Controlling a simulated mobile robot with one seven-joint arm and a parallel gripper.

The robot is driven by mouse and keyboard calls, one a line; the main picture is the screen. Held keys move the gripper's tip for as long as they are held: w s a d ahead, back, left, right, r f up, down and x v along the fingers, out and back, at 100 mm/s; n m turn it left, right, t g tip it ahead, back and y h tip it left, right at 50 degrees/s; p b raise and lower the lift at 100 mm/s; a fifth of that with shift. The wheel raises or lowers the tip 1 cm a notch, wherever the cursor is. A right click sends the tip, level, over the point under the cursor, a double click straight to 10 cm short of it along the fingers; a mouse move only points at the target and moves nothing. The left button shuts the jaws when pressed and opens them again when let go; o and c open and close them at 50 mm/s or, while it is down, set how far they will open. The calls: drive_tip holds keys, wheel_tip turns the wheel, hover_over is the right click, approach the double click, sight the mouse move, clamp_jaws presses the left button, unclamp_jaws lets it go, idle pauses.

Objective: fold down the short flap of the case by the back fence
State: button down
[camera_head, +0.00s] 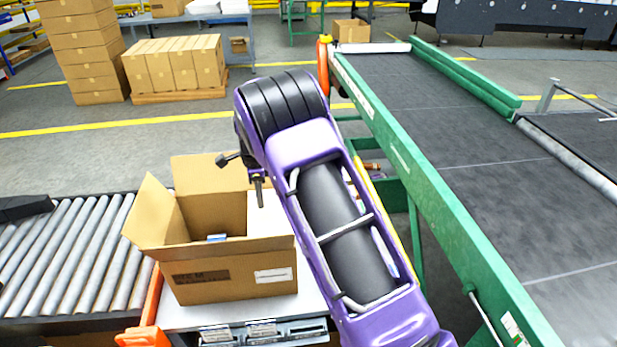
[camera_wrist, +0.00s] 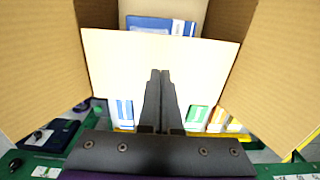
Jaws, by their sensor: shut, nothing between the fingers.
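The case (camera_head: 235,279) is an open brown carton on the white-topped table, with a blue item (camera_head: 216,238) inside. Its left flap (camera_head: 154,210) leans outward and its back flap (camera_head: 212,173) stands up. In the wrist view a pale short flap (camera_wrist: 110,65) stands between two tall brown side panels (camera_wrist: 45,60), with a blue pack (camera_wrist: 160,25) beyond it. My gripper (camera_head: 259,198) is shut and empty, pointing down at the case's back right. Its fingers (camera_wrist: 160,78) overlap the short flap in the wrist view; I cannot tell whether they touch. I cannot make out the back fence.
A roller conveyor (camera_head: 65,250) adjoins the table on the left. A green-framed belt conveyor (camera_head: 450,215) runs along the right, close to my arm. Small packs, one blue (camera_wrist: 124,110) and one green (camera_wrist: 197,116), show below the flap. Stacked cartons (camera_head: 85,50) stand far left.

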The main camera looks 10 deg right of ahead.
drive_tip(key=shift+r, duration=3)
